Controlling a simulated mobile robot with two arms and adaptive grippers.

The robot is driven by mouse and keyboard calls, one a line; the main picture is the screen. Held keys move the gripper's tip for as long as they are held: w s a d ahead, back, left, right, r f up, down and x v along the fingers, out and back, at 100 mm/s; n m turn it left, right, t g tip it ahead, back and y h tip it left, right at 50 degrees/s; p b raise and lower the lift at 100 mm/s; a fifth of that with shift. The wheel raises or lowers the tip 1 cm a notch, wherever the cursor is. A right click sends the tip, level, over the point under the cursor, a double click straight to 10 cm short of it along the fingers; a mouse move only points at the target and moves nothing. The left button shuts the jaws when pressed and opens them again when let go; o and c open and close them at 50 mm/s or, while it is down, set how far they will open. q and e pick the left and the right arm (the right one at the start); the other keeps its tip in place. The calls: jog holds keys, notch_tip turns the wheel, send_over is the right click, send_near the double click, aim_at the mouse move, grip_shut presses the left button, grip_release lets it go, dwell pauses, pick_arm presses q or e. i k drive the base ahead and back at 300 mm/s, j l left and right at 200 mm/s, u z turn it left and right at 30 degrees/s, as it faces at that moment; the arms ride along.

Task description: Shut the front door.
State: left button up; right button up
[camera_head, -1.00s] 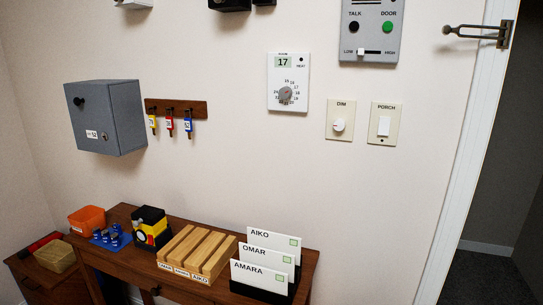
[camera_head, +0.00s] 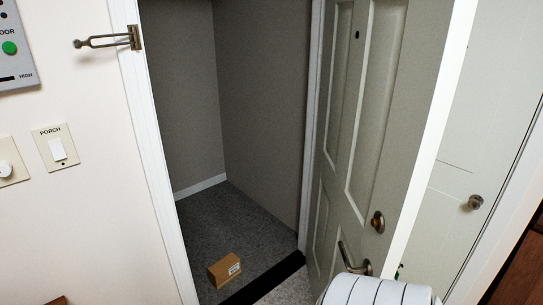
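The front door (camera_head: 385,120) stands open in the head view, swung inward on the right side of the doorway. It is a pale grey-green panelled door with a peephole, a round lock (camera_head: 377,222) and a lever handle (camera_head: 352,264). Its white free edge faces toward me on the right. The doorway is open onto a grey carpeted space. A white banded part of my own arm shows at the bottom, in front of the lower door near the handle. Neither of my grippers shows.
A cardboard parcel (camera_head: 224,269) lies on the carpet just beyond the dark threshold (camera_head: 262,281). A metal door guard (camera_head: 108,40) sticks out from the left frame. The porch switch (camera_head: 57,147) is on the wall left. Another pale door with a knob (camera_head: 475,202) is behind on the right.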

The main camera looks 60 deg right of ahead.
aim_at(391, 69)
jog(key=k+z, duration=0.1)
jog(key=z, duration=0.3)
jog(key=l+z, duration=0.15)
jog(key=z, duration=0.2)
jog(key=k+l+z, duration=0.1)
jog(key=z, duration=0.3)
